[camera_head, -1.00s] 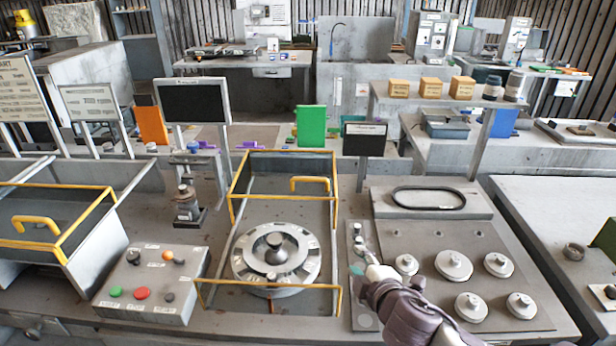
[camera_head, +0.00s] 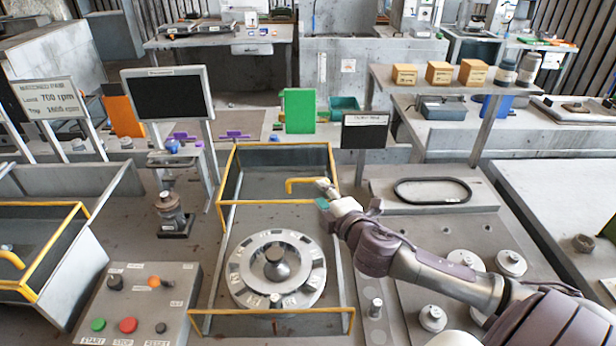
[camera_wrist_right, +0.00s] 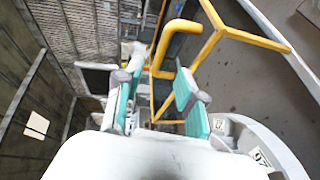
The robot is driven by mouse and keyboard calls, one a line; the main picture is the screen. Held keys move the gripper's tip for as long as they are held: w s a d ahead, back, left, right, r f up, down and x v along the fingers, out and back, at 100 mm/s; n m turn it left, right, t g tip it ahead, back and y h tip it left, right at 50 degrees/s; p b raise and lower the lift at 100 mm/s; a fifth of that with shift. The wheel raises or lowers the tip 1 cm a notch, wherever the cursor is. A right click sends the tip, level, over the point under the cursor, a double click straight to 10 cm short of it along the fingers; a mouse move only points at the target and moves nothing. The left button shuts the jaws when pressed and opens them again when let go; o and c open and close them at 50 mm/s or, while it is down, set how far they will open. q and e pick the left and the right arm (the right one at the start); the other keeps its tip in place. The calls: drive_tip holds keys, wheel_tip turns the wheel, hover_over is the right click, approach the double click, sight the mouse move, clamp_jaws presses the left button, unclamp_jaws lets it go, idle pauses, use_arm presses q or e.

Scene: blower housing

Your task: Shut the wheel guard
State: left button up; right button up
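The wheel guard (camera_head: 232,172) is a yellow-edged frame with a yellow handle (camera_head: 300,181). It stands at the back of the wheel bay, behind the round grey wheel (camera_head: 276,268), which is uncovered. My right gripper (camera_head: 324,193) is at the right end of the handle. In the right wrist view the handle (camera_wrist_right: 178,29) lies just beyond and partly between the teal-padded fingertips of the right gripper (camera_wrist_right: 158,95), which are apart. I cannot tell whether they touch it. My left gripper is not in view.
A yellow bar (camera_head: 262,311) crosses the front of the wheel bay. A button panel (camera_head: 140,300) stands to the left and a black sign (camera_head: 365,131) to the right of the guard. Several round metal weights (camera_head: 511,263) sit on the plate under my right arm.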

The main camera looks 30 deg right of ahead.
sight(310, 182)
drive_tip(key=x, duration=0.4)
drive_tip(key=shift+w+p, duration=0.15)
drive_tip(key=shift+p, duration=0.2)
drive_tip(key=x, duration=0.2)
drive_tip(key=shift+w+f, duration=0.1)
drive_tip(key=shift+w, duration=0.3)
drive_tip(key=shift+w+f+p, duration=0.1)
drive_tip(key=shift+w+p, duration=0.2)
drive_tip(key=shift+w, duration=0.05)
drive_tip(key=shift+w+d+f, duration=0.1)
drive_tip(key=shift+w+d, duration=0.05)
drive_tip(key=shift+w, duration=0.3)
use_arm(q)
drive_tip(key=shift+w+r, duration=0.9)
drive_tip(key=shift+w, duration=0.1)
use_arm(e)
clamp_jaws()
